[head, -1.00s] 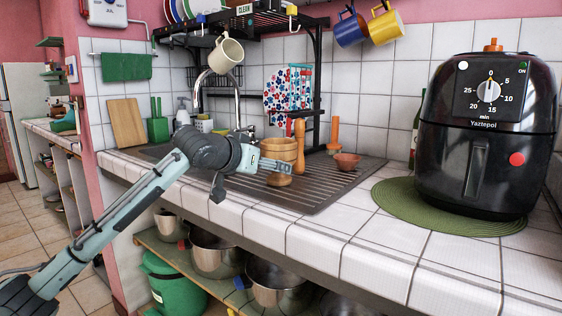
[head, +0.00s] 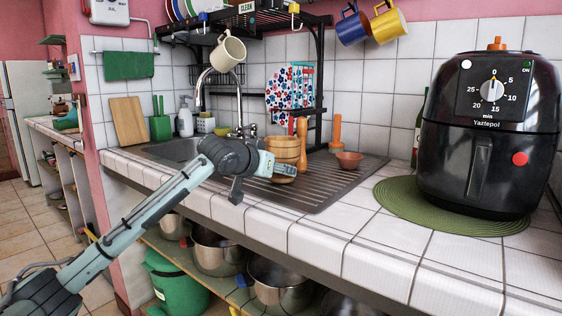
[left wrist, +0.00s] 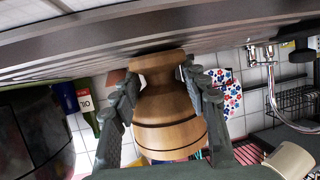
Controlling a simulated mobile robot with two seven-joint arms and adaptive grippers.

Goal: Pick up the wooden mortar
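The wooden mortar (head: 286,148) stands on the ribbed drainboard beside the sink. My left gripper (head: 288,171) is low at its near side and hides part of its waist in the head view. In the left wrist view, which is upside down, the mortar (left wrist: 168,110) lies between the two spread fingers (left wrist: 158,72), one on each side of its narrow waist and foot. The fingers look open, close to the wood; I cannot tell if either touches. My right gripper is not in view.
A wooden pestle (head: 302,140) stands just behind the mortar. A black air fryer (head: 487,135) stands on a green mat (head: 400,205). A cream mug (head: 228,53) hangs above the sink. The front counter tiles are clear.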

